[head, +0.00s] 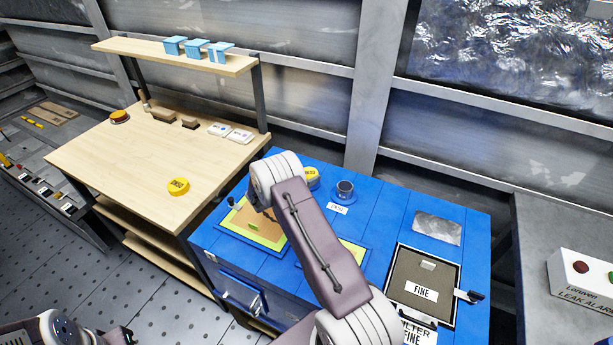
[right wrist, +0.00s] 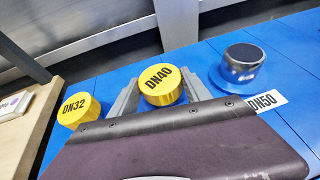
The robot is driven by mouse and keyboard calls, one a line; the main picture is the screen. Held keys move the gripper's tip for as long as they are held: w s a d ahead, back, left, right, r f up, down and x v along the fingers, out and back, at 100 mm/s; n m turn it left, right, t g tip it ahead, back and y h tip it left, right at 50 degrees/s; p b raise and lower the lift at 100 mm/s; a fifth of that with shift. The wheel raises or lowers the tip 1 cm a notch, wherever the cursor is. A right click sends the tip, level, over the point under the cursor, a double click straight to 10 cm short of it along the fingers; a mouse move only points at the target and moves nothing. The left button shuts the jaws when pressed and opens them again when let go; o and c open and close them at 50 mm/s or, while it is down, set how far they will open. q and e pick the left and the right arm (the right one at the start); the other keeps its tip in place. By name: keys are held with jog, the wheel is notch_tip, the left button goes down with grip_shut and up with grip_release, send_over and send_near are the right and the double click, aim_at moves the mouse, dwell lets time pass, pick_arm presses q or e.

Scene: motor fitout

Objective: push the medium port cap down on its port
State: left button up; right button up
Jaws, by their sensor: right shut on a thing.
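The medium port cap, yellow and marked DN40 (right wrist: 160,84), sits upright between the grey fingers of my right gripper (right wrist: 162,92) in the right wrist view. The fingers are shut on its sides. The cap hides what is under it, so I cannot tell how far down on its port it sits. In the head view a yellow cap (head: 312,176), which looks like the same one, shows partly behind my right arm, and the fingers are hidden there. My left gripper is not in view; only part of my left arm shows at bottom left.
A yellow DN32 cap (right wrist: 79,111) stands left of the medium cap. An open metal port (right wrist: 243,63) with a DN50 label (right wrist: 264,101) stands right. All are on the blue bench (head: 385,205). Another yellow cap (head: 178,186) lies on the wooden table (head: 130,165).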

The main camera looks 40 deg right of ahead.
jog(key=shift+f, duration=0.15)
jog(key=o, duration=1.4)
jog(key=v, duration=0.9)
